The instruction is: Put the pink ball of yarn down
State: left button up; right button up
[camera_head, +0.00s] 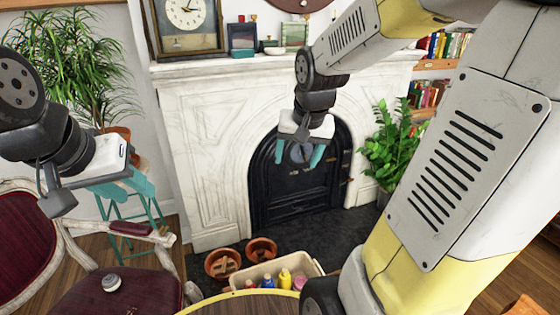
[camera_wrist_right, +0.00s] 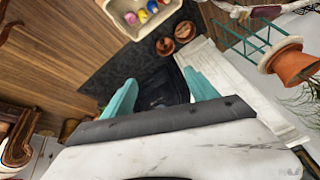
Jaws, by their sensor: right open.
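A small pink round thing, likely the pink ball of yarn (camera_head: 300,282), sits in a cream bin on the floor by the hearth. It also shows in the right wrist view (camera_wrist_right: 130,18), inside the bin. My right gripper (camera_head: 304,158) is open and empty, in front of the fireplace opening and well above the bin. In the right wrist view its teal fingers (camera_wrist_right: 160,95) are spread with nothing between them. My left gripper (camera_head: 130,188) is at the left, above the red chair, with its fingers partly overlapped, so its opening is unclear.
The cream bin (camera_head: 262,270) also holds yellow, blue and red things. Two terracotta pots (camera_head: 222,263) stand left of it. A red chair (camera_head: 85,295) with a small grey round thing (camera_head: 111,282) on its seat is at the left. A marble fireplace (camera_head: 205,150) stands behind.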

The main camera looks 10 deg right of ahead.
jog(key=s+a+r+n+y, duration=0.1)
jog(key=s+a+r+n, duration=0.1)
jog(key=s, duration=0.4)
jog(key=s+a+r+n+t, duration=0.1)
jog(key=s+a+r, duration=0.1)
jog(key=s, duration=0.4)
jog(key=shift+s+a+r+n+t+y, duration=0.3)
jog(key=shift+a+r+n+y, duration=0.1)
jog(key=shift+r, duration=0.2)
